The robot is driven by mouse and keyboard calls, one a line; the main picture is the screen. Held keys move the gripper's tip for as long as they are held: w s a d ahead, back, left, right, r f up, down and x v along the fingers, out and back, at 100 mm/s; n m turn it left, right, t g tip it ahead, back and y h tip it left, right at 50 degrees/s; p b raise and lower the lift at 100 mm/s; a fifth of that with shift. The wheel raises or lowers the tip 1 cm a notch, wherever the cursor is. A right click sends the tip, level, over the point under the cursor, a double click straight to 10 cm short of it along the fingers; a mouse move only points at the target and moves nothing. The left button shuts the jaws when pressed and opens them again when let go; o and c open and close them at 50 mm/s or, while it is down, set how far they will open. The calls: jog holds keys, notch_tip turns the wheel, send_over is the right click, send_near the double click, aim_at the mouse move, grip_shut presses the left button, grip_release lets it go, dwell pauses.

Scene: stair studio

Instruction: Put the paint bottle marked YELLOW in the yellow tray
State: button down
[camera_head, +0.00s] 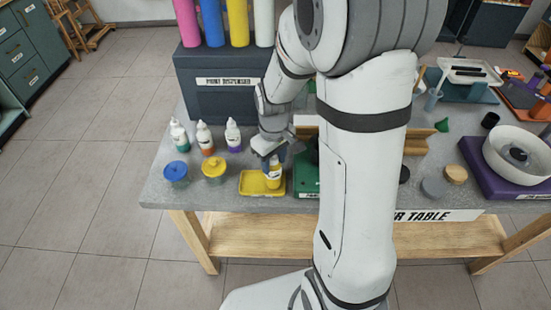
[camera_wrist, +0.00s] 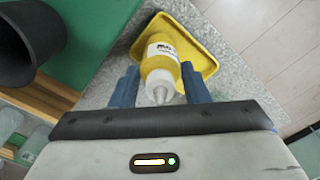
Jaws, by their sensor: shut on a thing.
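My gripper (camera_head: 271,155) is at the front edge of the table, shut on a bottle with yellow paint and a white nozzle (camera_head: 273,177). In the wrist view the bottle (camera_wrist: 162,52) is between my two blue fingers (camera_wrist: 160,82), its nozzle pointing toward the camera. Its label is only partly visible and I cannot read the word. The yellow tray (camera_head: 250,187) is directly under and around the bottle's base; it also shows in the wrist view (camera_wrist: 203,61). I cannot tell whether the base touches the tray floor.
Several white-capped bottles, including an orange one (camera_head: 204,138), stand left of the tray. Blue (camera_head: 176,171) and yellow-lidded jars (camera_head: 213,168) are closer. A green tray (camera_head: 306,184) adjoins on the right. The paint dispenser (camera_head: 222,98) stands behind.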

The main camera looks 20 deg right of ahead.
jog(key=shift+f, duration=0.1)
jog(key=c, duration=0.8)
grip_release()
notch_tip(320, 180, up, 11)
jog(key=shift+r+b, duration=0.15)
jog(key=shift+b, duration=0.15)
jog(key=s+r+m+t, duration=0.1)
jog(key=s, duration=0.3)
jog(key=s+r+m+t, duration=0.1)
jog(key=s+m, duration=0.1)
jog(key=s, duration=0.3)
jog(key=s+r+m+t, duration=0.1)
jog(key=s+m, duration=0.1)
jog(key=s, duration=0.3)
jog(key=shift+s+d+r, duration=0.1)
jog(key=shift+d+r, duration=0.1)
jog(key=shift+r, duration=0.1)
